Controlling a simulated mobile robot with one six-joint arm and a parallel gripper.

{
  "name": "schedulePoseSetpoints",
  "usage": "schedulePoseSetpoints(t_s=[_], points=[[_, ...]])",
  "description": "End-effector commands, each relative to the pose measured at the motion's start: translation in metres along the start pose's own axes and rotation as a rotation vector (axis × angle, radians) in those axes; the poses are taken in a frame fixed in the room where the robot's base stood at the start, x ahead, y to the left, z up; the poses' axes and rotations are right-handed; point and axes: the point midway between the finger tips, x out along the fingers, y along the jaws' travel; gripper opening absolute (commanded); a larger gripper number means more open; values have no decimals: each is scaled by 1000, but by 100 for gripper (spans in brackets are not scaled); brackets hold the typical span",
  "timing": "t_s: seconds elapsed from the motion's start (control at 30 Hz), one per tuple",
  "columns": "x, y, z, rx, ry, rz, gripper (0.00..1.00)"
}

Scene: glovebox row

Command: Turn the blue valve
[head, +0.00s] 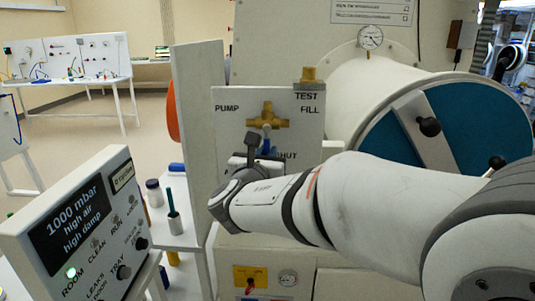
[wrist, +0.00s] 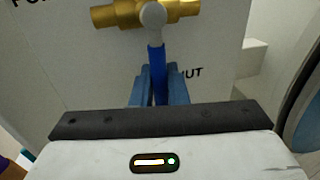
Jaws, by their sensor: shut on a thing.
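The blue valve has a brass body (head: 267,123) on a white panel marked PUMP, TEST, FILL and SHUT. Its blue lever (head: 266,145) hangs from a grey hub and points down, beside the SHUT label. In the wrist view, the brass body (wrist: 120,15) is at the top and the blue lever (wrist: 156,60) runs down from the hub. My gripper (wrist: 156,85) is shut on the lever, with a blue finger on each side of it. In the head view, my gripper (head: 262,157) is partly hidden by my wrist, and the lever's lower end is hidden.
A large white cylinder with a teal door (head: 465,125) and black knobs stands right of the panel. A control box (head: 82,225) reading 1000 mbar is at front left. A small table (head: 180,235) with bottles stands left of my wrist. Open floor lies at back left.

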Motion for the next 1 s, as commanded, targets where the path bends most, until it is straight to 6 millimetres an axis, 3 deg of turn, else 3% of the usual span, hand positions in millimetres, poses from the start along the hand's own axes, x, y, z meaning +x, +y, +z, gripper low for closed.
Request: schedulePoseSetpoints(t_s=[0.57, 1.0], points=[[0, 0, -1, 29, 5, -2, 0], [-4, 18, -1, 324, 63, 0, 0]])
